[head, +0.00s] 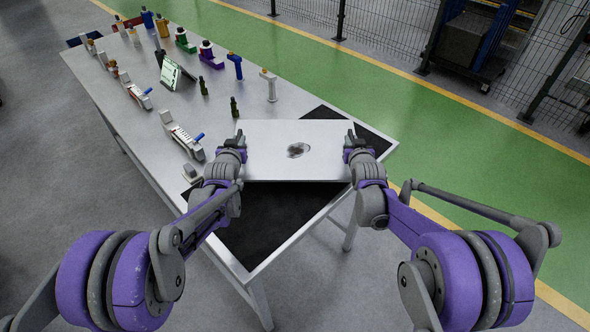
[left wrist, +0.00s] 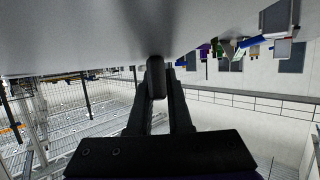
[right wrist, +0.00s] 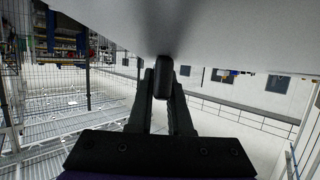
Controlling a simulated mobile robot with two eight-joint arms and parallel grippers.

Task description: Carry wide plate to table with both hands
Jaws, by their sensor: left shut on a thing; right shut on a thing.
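The wide plate (head: 265,165) is a flat light-grey sheet with a dark oval mark near its middle. It is held between my two grippers over the near end of the table (head: 165,150). My left gripper (head: 238,142) is shut on the plate's left edge, and my right gripper (head: 350,140) is shut on its right edge. The plate's pale surface fills the top of the left wrist view (left wrist: 90,30) and of the right wrist view (right wrist: 230,30). Whether the plate touches the table cannot be told.
A black mat (head: 265,220) covers the table's near end under the plate. Several tools and bottles, a small tablet stand (head: 175,74) and grey fixtures (head: 182,133) stand toward the far and left parts. A green walkway (head: 400,100) and wire fence (head: 400,35) lie beyond.

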